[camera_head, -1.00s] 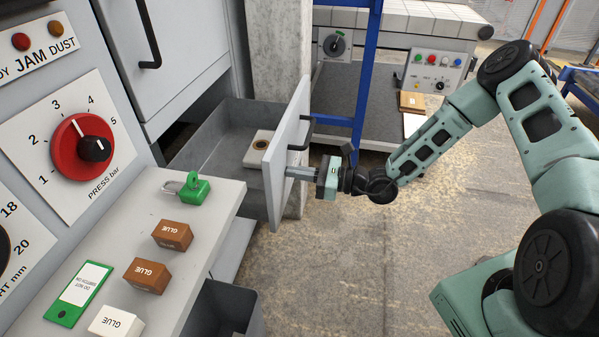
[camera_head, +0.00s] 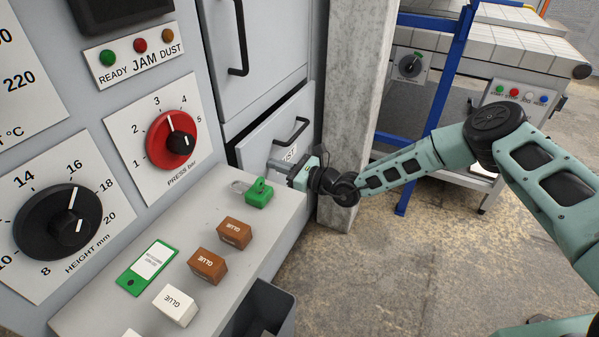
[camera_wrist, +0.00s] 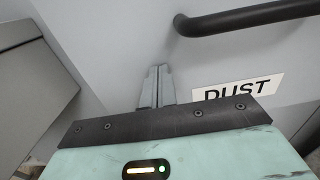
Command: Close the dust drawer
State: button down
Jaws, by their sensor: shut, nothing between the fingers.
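The dust drawer front (camera_head: 264,143) is a light grey panel with a black bar handle (camera_head: 290,132), below a taller grey door. It now sits about in line with the cabinet face, and its inside is not visible. My gripper (camera_head: 277,165) is shut and empty, with its fingertips against or very close to the drawer front, below the handle. In the wrist view the closed fingers (camera_wrist: 156,86) point at the grey panel, left of the DUST label (camera_wrist: 237,90) and under the handle (camera_wrist: 245,18).
A ledge (camera_head: 210,205) in front of the cabinet holds a green padlock (camera_head: 258,193), brown glue blocks (camera_head: 234,233), a white glue block (camera_head: 175,306) and a green tag (camera_head: 147,267). A concrete pillar (camera_head: 355,100) stands right of the drawer.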

jog(key=x, duration=0.3)
jog(key=shift+w+a+r, duration=0.1)
jog(key=shift+a+r, duration=0.05)
jog(key=shift+a, duration=0.05)
jog(key=shift+r, duration=0.1)
dwell(0.3)
